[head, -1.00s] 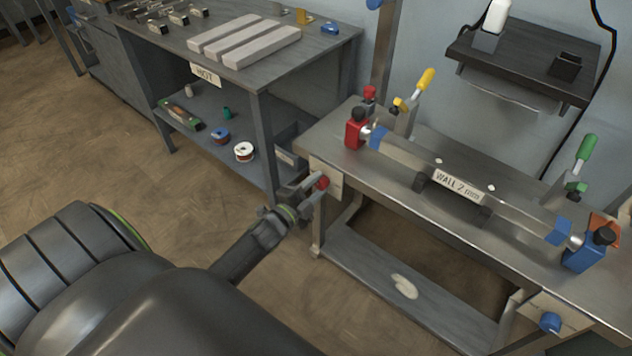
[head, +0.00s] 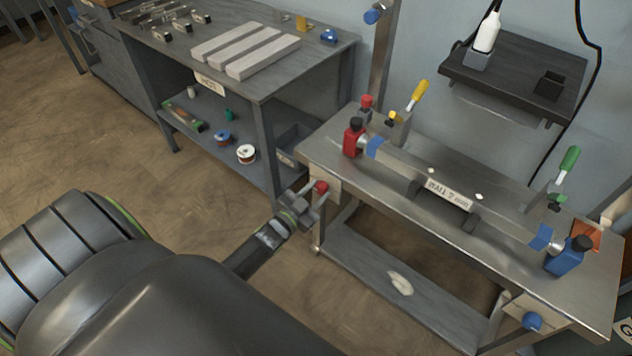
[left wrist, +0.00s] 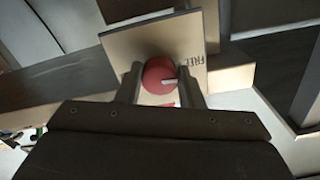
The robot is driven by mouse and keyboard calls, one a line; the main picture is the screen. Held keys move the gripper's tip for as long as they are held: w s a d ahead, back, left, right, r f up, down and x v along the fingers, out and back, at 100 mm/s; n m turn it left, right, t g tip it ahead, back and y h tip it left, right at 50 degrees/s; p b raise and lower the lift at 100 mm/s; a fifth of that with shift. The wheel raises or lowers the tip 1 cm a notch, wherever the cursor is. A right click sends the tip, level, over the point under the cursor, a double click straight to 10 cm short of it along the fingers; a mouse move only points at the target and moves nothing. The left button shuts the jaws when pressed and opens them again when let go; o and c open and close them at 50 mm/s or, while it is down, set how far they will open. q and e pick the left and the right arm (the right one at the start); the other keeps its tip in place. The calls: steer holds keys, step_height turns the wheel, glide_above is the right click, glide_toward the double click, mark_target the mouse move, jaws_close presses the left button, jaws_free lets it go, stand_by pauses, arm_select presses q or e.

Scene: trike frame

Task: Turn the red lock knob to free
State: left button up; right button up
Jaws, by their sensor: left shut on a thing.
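The red lock knob (head: 321,187) sits on a pale plate (head: 327,200) at the left end of the steel bench's front. My left gripper (head: 316,193) reaches it from the lower left. In the left wrist view, the two fingers (left wrist: 161,84) stand on either side of the round red knob (left wrist: 157,72) and are shut on it. The knob's white pointer mark points right in that view, roughly towards the side with the word FREE (left wrist: 203,63). A red mark (left wrist: 165,105) shows below the knob, partly hidden. My right gripper is not in view.
The steel bench (head: 330,150) carries a tube with a WALL 2 mm label (head: 449,194), a red block (head: 353,138), a blue block (head: 568,256) and toggle clamps. A blue knob (head: 532,321) is at its right front. A grey shelf table (head: 260,95) stands behind left.

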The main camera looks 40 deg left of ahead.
arm_select(q)
steer(key=shift+f+n, duration=0.1)
steer(key=shift+n, duration=0.7)
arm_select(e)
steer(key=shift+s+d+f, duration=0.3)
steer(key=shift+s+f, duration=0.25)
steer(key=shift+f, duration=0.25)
arm_select(q)
steer(key=o, duration=1)
steer(key=shift+s+p, duration=0.1)
steer(key=shift+p, duration=0.2)
steer(key=shift+s, duration=0.25)
steer(key=s+a+p, duration=0.1)
steer(key=s, duration=1.5)
steer(key=shift+s+a, duration=0.15)
steer(key=shift+s, duration=0.2)
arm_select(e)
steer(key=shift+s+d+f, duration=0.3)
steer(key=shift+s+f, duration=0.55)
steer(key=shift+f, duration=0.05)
